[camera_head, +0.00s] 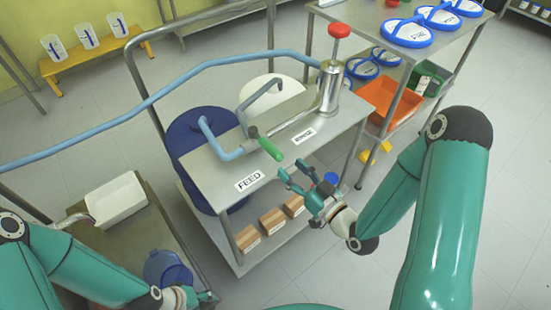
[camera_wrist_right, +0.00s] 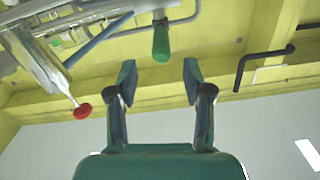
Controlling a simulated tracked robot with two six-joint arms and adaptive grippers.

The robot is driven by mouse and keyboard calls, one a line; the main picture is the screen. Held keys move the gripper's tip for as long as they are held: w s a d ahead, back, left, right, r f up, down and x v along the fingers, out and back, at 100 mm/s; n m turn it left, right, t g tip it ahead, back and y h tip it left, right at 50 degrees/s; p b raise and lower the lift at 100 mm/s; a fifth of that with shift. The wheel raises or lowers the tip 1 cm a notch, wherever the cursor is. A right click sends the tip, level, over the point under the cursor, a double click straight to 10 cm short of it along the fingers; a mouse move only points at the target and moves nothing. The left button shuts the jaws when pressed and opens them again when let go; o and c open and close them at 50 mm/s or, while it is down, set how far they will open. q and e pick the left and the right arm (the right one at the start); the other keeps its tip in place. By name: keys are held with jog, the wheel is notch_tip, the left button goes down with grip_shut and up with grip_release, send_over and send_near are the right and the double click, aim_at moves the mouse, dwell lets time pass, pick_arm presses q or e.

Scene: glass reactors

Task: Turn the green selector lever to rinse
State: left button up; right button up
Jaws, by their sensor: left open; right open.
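The green selector lever (camera_head: 270,149) is on the metal cart top, its grip pointing toward the front edge between the FEED label (camera_head: 249,181) and the RINSE label (camera_head: 303,136). My right gripper (camera_head: 292,168) is open and empty, just in front of the lever's end and apart from it. In the right wrist view the lever's green grip (camera_wrist_right: 161,42) lies beyond and between the open fingertips (camera_wrist_right: 158,70). My left gripper (camera_head: 200,297) is open near the bottom edge, low and far from the lever; part of it is cut off.
A steel cylinder with a red knob (camera_head: 340,30) stands behind the lever on the cart. Blue pipes (camera_head: 130,118) cross the left side. Cardboard boxes (camera_head: 272,221) sit on the cart's lower shelf. A rack with an orange bin (camera_head: 385,105) stands at the right.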

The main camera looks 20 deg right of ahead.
aim_at(272, 151)
jog(key=p+x, duration=0.1)
jog(key=x, duration=0.6)
jog(key=shift+w+a+r, duration=0.1)
jog(key=shift+w+a, duration=0.05)
pick_arm(q)
jog(key=shift+r, duration=0.15)
pick_arm(e)
jog(key=shift+w+a, duration=0.2)
jog(key=shift+w, duration=0.45)
jog(key=shift+c, duration=0.4)
